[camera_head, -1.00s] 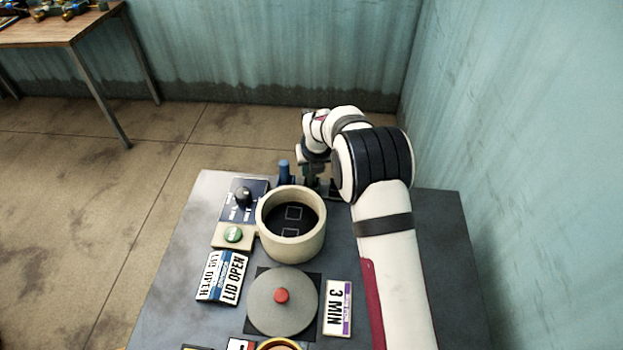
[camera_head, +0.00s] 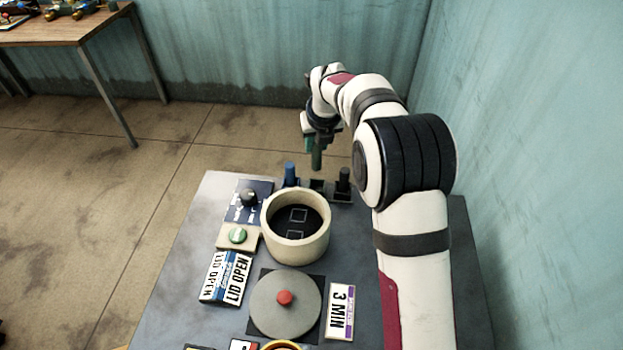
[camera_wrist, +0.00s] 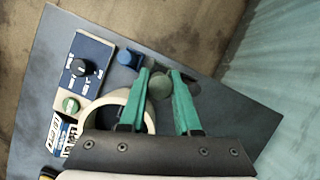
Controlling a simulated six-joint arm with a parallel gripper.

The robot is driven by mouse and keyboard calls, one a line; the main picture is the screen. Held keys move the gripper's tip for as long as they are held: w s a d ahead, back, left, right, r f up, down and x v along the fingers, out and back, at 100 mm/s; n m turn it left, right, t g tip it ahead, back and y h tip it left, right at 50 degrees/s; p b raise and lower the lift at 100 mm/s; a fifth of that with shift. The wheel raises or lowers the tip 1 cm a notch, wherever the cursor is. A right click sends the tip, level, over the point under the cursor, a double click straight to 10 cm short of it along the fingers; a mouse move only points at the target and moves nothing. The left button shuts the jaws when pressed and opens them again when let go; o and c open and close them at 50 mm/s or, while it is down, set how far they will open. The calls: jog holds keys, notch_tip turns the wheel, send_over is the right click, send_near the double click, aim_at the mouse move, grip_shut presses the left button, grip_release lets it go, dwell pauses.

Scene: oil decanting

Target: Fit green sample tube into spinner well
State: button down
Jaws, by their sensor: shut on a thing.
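The green sample tube (camera_head: 317,158) hangs upright from my gripper (camera_head: 318,141), above the back of the table. In the wrist view my gripper (camera_wrist: 163,76) has its green fingers shut on the tube, whose round top (camera_wrist: 160,86) shows between them. The spinner (camera_head: 268,225) is a cream round bowl with a dark inside, in front of and below the tube. Two square outlined wells, a far one (camera_head: 298,215) and a near one (camera_head: 295,236), show on its dark floor. In the wrist view my gripper hides part of the spinner's rim (camera_wrist: 104,104).
Behind the spinner stand a blue tube (camera_head: 291,172), an empty-looking dark holder (camera_head: 317,185) and a black tube (camera_head: 343,180). A grey lid with a red knob (camera_head: 284,298) lies in front. A dial panel (camera_head: 240,212) and green button (camera_head: 237,235) are at left.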

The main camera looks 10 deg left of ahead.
aim_at(292, 214)
jog(key=s+a+r+n+g+y, duration=0.35)
jog(key=s+r+n, duration=0.45)
jog(key=s+n, duration=0.3)
jog(key=shift+n+h, duration=0.35)
jog(key=shift+n, duration=0.45)
jog(key=f, duration=1.8)
jog(key=shift+w+d, duration=0.2)
jog(key=shift+d, duration=0.05)
jog(key=c, duration=0.9)
grip_release()
